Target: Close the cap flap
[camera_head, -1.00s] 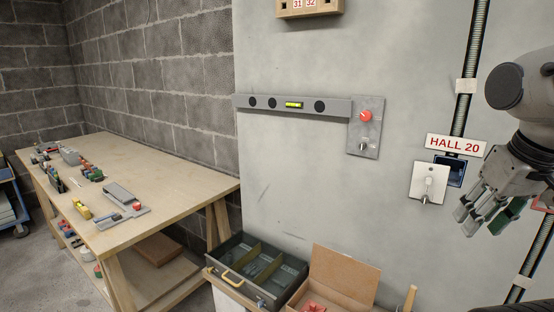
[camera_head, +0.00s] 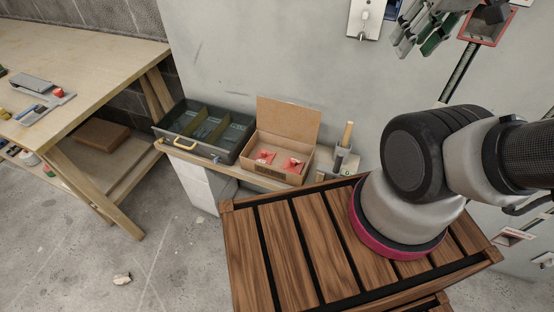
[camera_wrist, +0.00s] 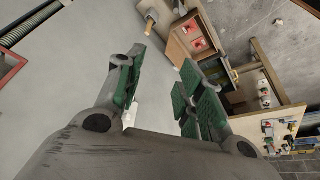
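My gripper (camera_head: 420,42) is at the top right of the head view, in front of the wall. In the wrist view its two green-padded fingers (camera_wrist: 158,88) stand apart with nothing between them. A pale square plate with a metal catch (camera_head: 364,18) is on the wall left of the gripper, cut by the top edge. Beside it is part of a dark blue opening (camera_head: 393,8). The plate may be the cap flap, but I cannot tell its hinge or angle. The gripper appears apart from it.
A red-framed box (camera_head: 488,26) is on the wall right of my gripper; its red edge shows in the wrist view (camera_wrist: 12,62). Below are an open cardboard box (camera_head: 284,128), a divided tool tray (camera_head: 243,146) and a slatted wooden top (camera_head: 292,238). A workbench (camera_head: 110,62) stands left.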

